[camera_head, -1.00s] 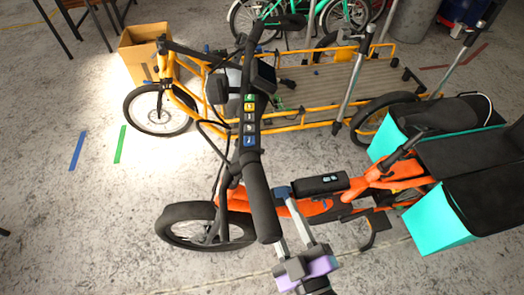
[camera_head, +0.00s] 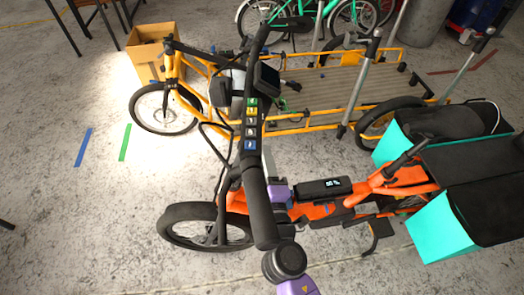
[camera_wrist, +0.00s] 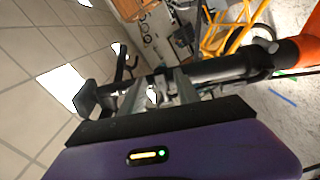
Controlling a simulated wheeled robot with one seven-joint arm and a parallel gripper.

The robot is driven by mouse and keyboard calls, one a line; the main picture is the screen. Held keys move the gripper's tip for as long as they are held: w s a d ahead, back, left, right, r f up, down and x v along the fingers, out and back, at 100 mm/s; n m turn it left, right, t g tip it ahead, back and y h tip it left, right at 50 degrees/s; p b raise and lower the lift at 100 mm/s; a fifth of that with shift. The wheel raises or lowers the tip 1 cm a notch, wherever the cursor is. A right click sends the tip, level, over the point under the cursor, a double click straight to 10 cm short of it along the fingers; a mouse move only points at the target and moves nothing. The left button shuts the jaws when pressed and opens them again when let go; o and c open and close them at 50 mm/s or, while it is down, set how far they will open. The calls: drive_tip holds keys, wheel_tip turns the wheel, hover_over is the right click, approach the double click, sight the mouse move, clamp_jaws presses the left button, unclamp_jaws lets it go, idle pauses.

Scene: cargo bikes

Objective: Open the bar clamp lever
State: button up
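I cannot make out the clamp lever for certain. My gripper's purple body (camera_head: 280,193) is behind and right of the lower handlebar. One metal finger (camera_head: 269,160) shows beside the bar; the rest is hidden. In the wrist view, my gripper (camera_wrist: 157,92) has two metal fingers with a gap between them, close to a black tube (camera_wrist: 222,68) that runs to the orange frame (camera_wrist: 303,48). Contact cannot be told.
The orange bike's frame (camera_head: 335,208) and teal panniers (camera_head: 440,228) lie to the right. A yellow cargo bike (camera_head: 300,124) stands behind, near a cardboard box (camera_head: 150,58). The concrete floor at left is clear, marked with blue (camera_head: 83,147) and green (camera_head: 124,142) tape.

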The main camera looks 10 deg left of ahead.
drive_tip(key=shift+x, duration=1.2)
clamp_jaws()
idle(0.6)
